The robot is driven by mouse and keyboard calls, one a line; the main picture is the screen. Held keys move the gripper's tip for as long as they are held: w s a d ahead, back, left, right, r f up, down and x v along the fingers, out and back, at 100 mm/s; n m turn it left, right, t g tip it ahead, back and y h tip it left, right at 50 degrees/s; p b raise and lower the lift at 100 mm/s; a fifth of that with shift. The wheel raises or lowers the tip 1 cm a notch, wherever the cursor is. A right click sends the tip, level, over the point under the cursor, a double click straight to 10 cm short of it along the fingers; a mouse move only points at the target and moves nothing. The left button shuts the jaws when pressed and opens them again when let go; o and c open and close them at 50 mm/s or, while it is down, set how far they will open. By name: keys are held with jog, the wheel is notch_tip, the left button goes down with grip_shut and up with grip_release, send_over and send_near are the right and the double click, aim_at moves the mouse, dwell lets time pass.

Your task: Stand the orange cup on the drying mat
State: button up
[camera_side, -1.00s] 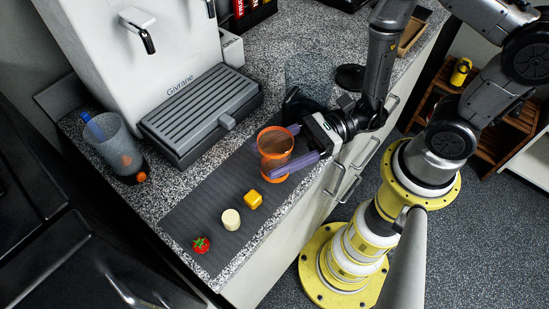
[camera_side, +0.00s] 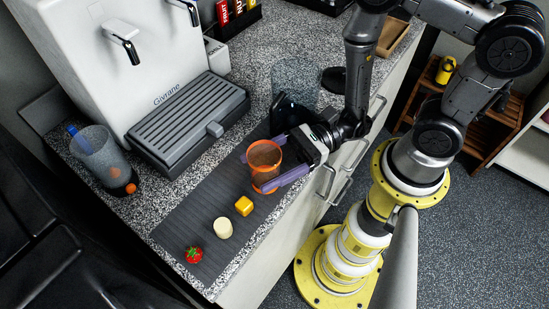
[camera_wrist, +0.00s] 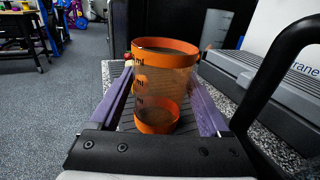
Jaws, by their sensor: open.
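The orange cup (camera_side: 265,178) has orange bands at rim and foot and a see-through middle with dark marks. It stands upright at the far end of the dark grey ribbed drying mat (camera_side: 190,222), and it also shows in the wrist view (camera_wrist: 160,88). My gripper (camera_side: 265,168) is open, with one purple finger on each side of the cup. In the wrist view the fingers (camera_wrist: 163,105) flank the cup's lower half; the right finger looks very near its wall. Whether either finger touches it I cannot tell.
A yellow cube (camera_side: 244,205), a cream cylinder (camera_side: 223,229) and a strawberry (camera_side: 194,254) lie along the mat. A coffee machine with a slatted tray (camera_side: 188,120) stands behind, a see-through pitcher (camera_side: 97,160) left. A black curved handle (camera_wrist: 272,75) rises close beside my gripper.

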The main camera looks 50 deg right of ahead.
jog(key=shift+v, duration=5.9)
jog(key=shift+s+r+n+g, duration=0.25)
jog(key=shift+n+g, duration=0.45)
jog(key=shift+n, duration=0.1)
jog(key=s+d+r+n+g+h, duration=0.4)
jog(key=d+r+n+h, duration=0.3)
jog(key=n+h, duration=0.6)
jog(key=n+g, duration=0.1)
jog(key=n, duration=0.3)
jog(key=shift+r, duration=0.15)
jog(key=shift+o, duration=0.7)
jog(key=w+d+r+n+t+h, duration=0.2)
jog(key=d+r+n+t+h, duration=0.1)
jog(key=r+t, duration=0.2)
notch_tip(320, 180, up, 2)
jog(key=shift+r+n+h, duration=0.15)
jog(key=shift+n+h, duration=0.15)
jog(key=shift+o, duration=0.9)
jog(key=shift+d+r, duration=0.25)
